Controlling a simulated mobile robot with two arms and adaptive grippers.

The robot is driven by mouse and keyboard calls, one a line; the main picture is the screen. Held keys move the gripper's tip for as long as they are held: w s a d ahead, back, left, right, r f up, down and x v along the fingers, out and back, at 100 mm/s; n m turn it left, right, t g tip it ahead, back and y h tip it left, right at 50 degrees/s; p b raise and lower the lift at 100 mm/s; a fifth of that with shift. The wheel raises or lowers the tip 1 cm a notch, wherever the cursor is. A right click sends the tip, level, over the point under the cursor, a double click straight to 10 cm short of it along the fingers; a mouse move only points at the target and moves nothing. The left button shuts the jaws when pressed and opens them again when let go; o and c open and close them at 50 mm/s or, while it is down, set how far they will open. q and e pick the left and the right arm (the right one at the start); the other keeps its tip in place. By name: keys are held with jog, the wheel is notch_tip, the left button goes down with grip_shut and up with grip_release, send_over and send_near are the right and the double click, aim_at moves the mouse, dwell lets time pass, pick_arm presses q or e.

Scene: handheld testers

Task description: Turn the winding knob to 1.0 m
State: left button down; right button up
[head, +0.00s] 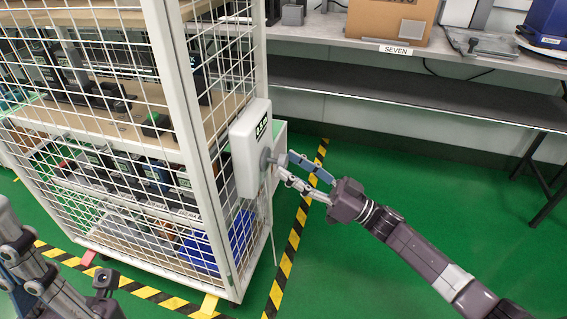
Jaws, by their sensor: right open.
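A white box-shaped tester (243,150) with a small dark display (262,125) is mounted on the corner post of a wire cage. A grey round knob (266,159) sticks out from its right side. My right gripper (284,166) is open, with its fingertips at the knob. I cannot tell whether they touch it. The reading on the display is too small to make out. Part of my left arm (45,275) shows at the lower left, and its fingertips are not clearly visible.
The white mesh cage (165,95) with shelves of boxed items fills the left. A grey bench (330,30) with a cardboard box (390,20) and a "SEVEN" label runs along the back. Yellow-black tape (290,250) marks the green floor, which is clear at right.

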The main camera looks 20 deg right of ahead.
aim_at(275, 161)
jog(key=shift+x, duration=1.2)
jog(key=shift+c, duration=0.2)
jog(key=c, duration=1.2)
jog(key=shift+o, duration=0.2)
jog(key=shift+n, duration=0.3)
